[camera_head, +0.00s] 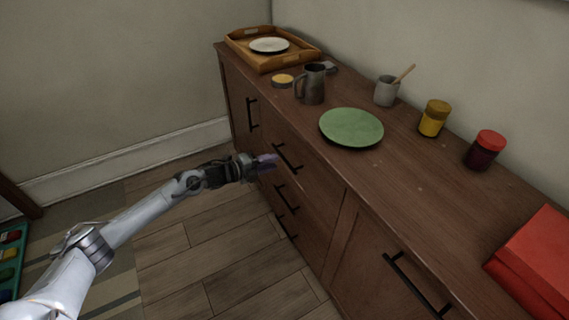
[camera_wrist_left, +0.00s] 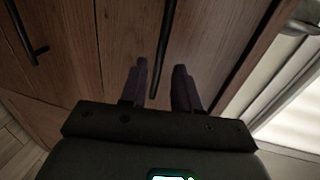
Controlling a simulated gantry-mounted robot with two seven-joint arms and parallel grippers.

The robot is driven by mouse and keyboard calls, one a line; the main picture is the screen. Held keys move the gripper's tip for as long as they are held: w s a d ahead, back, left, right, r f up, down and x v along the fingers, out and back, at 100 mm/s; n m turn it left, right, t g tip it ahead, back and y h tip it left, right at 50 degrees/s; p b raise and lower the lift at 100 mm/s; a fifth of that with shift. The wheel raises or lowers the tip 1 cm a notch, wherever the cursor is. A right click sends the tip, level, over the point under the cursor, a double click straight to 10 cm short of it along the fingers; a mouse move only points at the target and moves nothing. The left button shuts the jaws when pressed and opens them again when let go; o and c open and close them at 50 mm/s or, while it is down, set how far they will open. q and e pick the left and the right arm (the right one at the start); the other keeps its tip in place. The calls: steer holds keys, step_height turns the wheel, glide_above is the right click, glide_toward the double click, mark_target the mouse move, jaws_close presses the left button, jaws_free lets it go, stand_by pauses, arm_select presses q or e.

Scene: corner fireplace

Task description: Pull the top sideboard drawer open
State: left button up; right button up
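The top drawer of the wooden sideboard (camera_head: 400,165) looks shut, with a dark bar handle (camera_head: 288,157) on its front. My left gripper (camera_head: 266,162) is in front of the drawer, close beside this handle. In the left wrist view my left gripper (camera_wrist_left: 160,85) is open, with its two purple-grey fingers apart. A dark bar handle (camera_wrist_left: 164,45) runs between the fingers in that picture, with no visible grip on it. I cannot tell how deep the handle sits between them. My right gripper is not in view.
Lower drawer handles (camera_head: 286,198) and door handles (camera_head: 252,112) line the front. On top stand a tray (camera_head: 308,52), mug (camera_head: 313,84), green plate (camera_head: 351,127), cup (camera_head: 386,91), jars (camera_head: 434,119) and a red box (camera_head: 540,255). The floor (camera_head: 215,260) before the drawers is clear.

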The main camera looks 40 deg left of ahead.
mark_target(285, 160)
arm_select(q)
steer(key=shift+b+x, duration=1.25)
steer(key=shift+x, duration=1.75)
jaws_close()
